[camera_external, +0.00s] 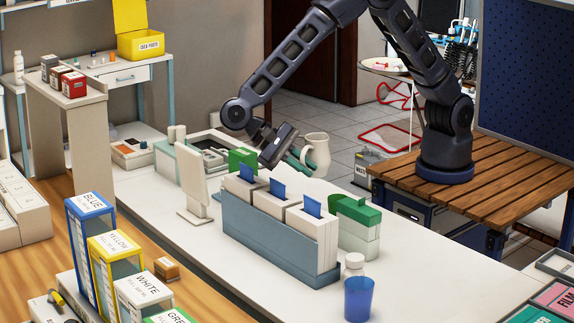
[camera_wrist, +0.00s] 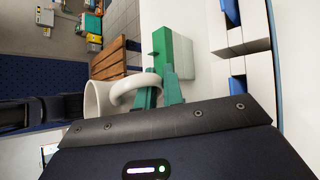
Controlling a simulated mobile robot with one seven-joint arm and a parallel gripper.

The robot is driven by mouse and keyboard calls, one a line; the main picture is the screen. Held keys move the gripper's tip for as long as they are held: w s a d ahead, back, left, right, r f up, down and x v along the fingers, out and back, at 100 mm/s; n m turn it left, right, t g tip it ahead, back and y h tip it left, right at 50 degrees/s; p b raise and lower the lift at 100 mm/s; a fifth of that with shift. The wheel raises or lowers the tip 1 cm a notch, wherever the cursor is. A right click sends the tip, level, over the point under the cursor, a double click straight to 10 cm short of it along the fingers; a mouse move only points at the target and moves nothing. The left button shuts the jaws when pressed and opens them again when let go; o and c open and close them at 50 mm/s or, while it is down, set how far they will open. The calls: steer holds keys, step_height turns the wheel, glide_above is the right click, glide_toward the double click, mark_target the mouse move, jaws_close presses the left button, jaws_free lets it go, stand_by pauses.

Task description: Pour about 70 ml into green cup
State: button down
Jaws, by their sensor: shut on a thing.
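My gripper (camera_external: 297,163) is above the white counter, behind the row of dispensers. It is shut on a white jug (camera_external: 317,152), which looks roughly upright in the external view. In the wrist view the teal fingers of my gripper (camera_wrist: 160,92) close on the handle of the white jug (camera_wrist: 100,98). The jug's contents are hidden. I cannot make out a green cup in either view. A translucent blue cup (camera_external: 358,300) stands at the counter's near right, well away from my gripper.
White dispensers with blue tabs sit in a blue-grey holder (camera_external: 262,239) on the counter. A green-topped box (camera_external: 357,213) stands behind it, and it also shows in the wrist view (camera_wrist: 162,45). The counter's right end (camera_external: 440,280) is clear.

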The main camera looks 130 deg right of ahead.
mark_target(321, 175)
steer(key=shift+s, duration=0.1)
steer(key=shift+s+d+f+n+t, duration=0.15)
steer(key=shift+s+f+n+t, duration=0.2)
steer(key=shift+f+n+t, duration=0.25)
steer(key=shift+s+d+f+n+t+y, duration=0.2)
steer(key=shift+s+d+n+t+y, duration=0.15)
steer(key=shift+s+t, duration=0.25)
steer(key=s+d+f+n+t+y, duration=0.1)
steer(key=s+f+n+t, duration=0.1)
steer(key=f, duration=0.6)
steer(key=shift+s+f+n+t, duration=0.15)
steer(key=shift+s+n+t, duration=0.2)
steer(key=shift+s+t, duration=0.5)
steer(key=shift+s+d+r+n+t+y+p, duration=0.15)
steer(key=shift+s+r+n+t+y+p, duration=0.25)
steer(key=shift+r, duration=0.3)
steer(key=shift+s+d+r+n+t+y+p, duration=0.1)
steer(key=shift+s+d+r+n+t+y, duration=0.1)
steer(key=shift+r+n+t+y, duration=0.4)
stand_by(0.7)
steer(key=shift+s+d+r+n+t+p, duration=0.15)
steer(key=shift+s+r+n+t+p, duration=0.25)
steer(key=shift+r, duration=0.45)
stand_by(0.8)
steer(key=shift+s+y, duration=0.2)
steer(key=shift+y, duration=0.05)
